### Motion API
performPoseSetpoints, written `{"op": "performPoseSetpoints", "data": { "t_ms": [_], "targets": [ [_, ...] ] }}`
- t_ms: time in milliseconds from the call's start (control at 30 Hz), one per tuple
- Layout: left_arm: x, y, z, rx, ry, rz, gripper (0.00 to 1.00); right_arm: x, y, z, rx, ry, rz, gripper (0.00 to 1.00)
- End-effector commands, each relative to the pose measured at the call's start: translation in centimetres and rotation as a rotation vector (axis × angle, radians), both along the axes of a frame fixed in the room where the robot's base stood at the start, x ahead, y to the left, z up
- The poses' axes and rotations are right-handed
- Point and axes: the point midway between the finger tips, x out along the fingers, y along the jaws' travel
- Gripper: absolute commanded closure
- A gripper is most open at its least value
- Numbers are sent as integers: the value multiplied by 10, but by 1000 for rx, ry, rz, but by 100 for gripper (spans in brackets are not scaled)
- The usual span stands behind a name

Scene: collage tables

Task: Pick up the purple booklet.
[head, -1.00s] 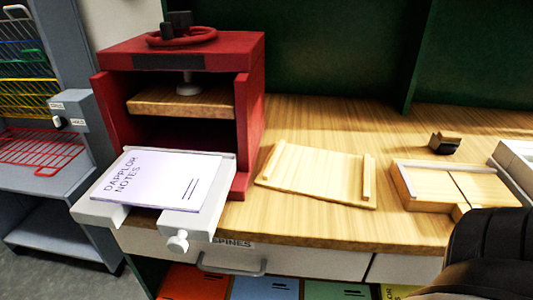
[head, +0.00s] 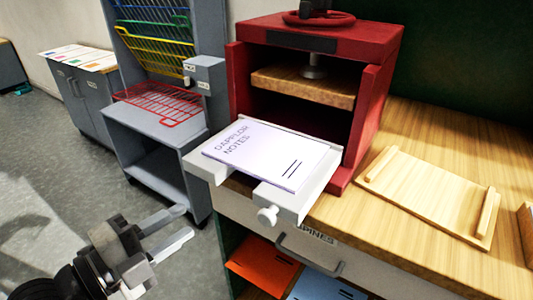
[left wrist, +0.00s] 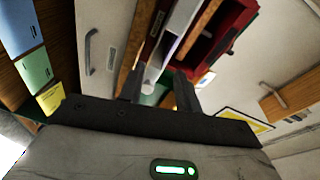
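The pale purple booklet (head: 265,152), printed "DAPPLOR NOTES", lies flat on a white pull-out tray (head: 313,192) at the front of a red press (head: 372,112). My left gripper (head: 188,226) is at the lower left of the head view, below and to the left of the tray, over the grey floor. Its two fingers are apart with nothing between them. In the left wrist view the fingers (left wrist: 160,88) are also spread, with the tray's white edge and the red press beyond them. My right gripper is not in view.
A round white knob (head: 268,216) sticks out from the tray's front. A wooden board (head: 425,195) with raised strips lies right of the press. A drawer handle (head: 308,256) and colored booklets (head: 262,266) are below. A grey rack (head: 150,150) stands left.

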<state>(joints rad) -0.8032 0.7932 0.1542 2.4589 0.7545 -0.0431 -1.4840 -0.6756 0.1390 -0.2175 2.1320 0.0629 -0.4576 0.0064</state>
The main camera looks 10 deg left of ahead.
Motion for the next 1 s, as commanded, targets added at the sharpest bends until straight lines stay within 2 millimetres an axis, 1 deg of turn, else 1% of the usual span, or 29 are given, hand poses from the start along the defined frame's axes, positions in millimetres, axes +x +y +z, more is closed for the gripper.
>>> {"op": "performPoseSetpoints", "data": {
  "t_ms": [33, 100, 200, 467, 533, 667, 800, 900, 1000],
  "targets": [
    [-1, -4, 12, 52, -57, -33, 66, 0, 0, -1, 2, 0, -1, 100],
    [-2, -7, 23, 101, -116, -55, 66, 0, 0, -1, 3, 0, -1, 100],
    [1, -10, 30, 132, -158, -66, 66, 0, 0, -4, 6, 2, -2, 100],
    [21, -23, 31, 134, -169, -66, 66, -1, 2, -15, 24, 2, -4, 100],
    [29, -27, 33, 132, -165, -62, 66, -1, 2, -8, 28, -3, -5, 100],
    [43, -37, 33, 131, -165, -66, 66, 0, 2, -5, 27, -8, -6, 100],
    [64, -50, 35, 130, -162, -64, 66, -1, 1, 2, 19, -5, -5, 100],
    [77, -58, 33, 132, -160, -64, 66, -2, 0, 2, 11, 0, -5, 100],
    [86, -64, 32, 134, -158, -66, 66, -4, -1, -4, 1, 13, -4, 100]
  ]
}}
